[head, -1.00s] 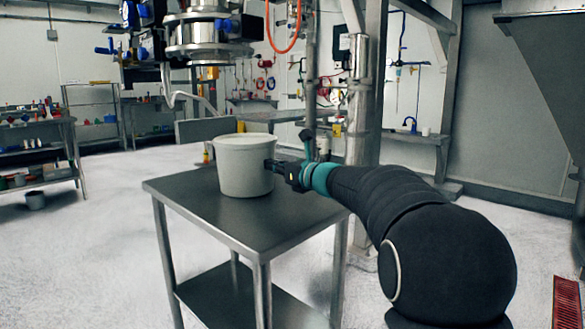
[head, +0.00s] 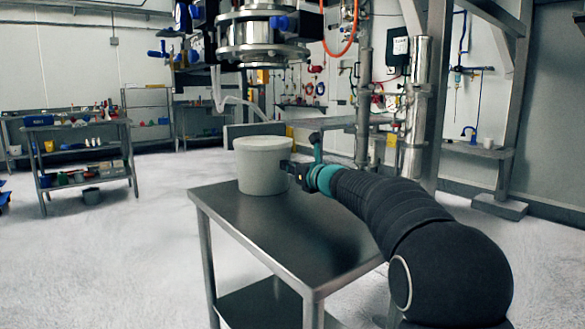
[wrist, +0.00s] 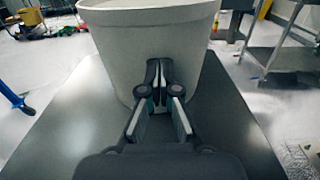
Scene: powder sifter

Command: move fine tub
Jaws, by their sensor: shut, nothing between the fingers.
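The fine tub is a light grey, round tub (head: 262,168) standing upright on the far left part of a steel table (head: 300,235). In the wrist view the tub (wrist: 118,50) fills the top middle, its rim cut by the frame edge. My gripper (head: 288,170) is at the tub's right side in the head view. In the wrist view my gripper (wrist: 158,75) has its fingertips together at or very close to the tub's wall, with nothing between them. I cannot tell whether they touch it. The tub's contents are hidden.
The sifter machine (head: 262,38) hangs behind and above the tub. A steel post (head: 415,100) stands behind the table at the right. A shelf unit (head: 85,155) stands at the far left. The table's near part is bare, and open floor lies to the left.

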